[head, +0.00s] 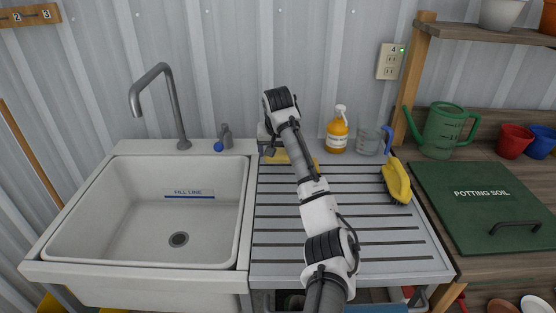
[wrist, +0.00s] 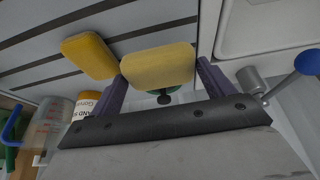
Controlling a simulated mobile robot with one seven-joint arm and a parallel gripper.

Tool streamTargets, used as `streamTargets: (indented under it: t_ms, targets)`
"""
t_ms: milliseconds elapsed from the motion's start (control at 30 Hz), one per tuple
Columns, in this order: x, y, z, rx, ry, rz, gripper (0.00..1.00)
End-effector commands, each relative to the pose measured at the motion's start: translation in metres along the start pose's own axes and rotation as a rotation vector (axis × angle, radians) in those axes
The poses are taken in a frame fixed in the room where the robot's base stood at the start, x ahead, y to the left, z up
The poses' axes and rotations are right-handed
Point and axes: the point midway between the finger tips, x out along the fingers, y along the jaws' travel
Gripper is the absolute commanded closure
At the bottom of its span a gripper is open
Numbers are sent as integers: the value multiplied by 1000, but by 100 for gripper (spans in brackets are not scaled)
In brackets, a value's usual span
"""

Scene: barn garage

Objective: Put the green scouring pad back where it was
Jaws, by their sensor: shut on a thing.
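My gripper (wrist: 160,78) is low over the back left of the ribbed drainboard, beside the sink. In the wrist view its two purple fingers stand on either side of a pale yellow block (wrist: 158,65), and it is shut on this block. A little green (wrist: 158,91) shows at the block's near edge, with a dark knob by it. I cannot tell whether this green is the scouring pad. A second, deeper yellow block (wrist: 88,56) lies just left of the held one. In the head view, my arm partly hides a yellow block (head: 277,157).
The sink (head: 150,255) with its tap is at left. An amber bottle (head: 337,135), a clear jug (head: 369,142) and a yellow brush (head: 397,181) stand or lie right of my arm. The drainboard's front (head: 375,240) is clear.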

Motion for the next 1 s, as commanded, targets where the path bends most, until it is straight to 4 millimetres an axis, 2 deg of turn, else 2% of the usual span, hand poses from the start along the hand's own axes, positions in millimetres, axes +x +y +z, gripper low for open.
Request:
streamTargets:
  t_ms: [333,700,733,800,867,1000]
  targets:
    - [38,0,16,0,-1,0,41]
    - [43,0,18,0,0,0,41]
    - [42,0,18,0,0,0,15]
    - [42,0,18,0,0,0,6]
    - [42,0,18,0,0,0,0]
    - [42,0,18,0,0,0,0]
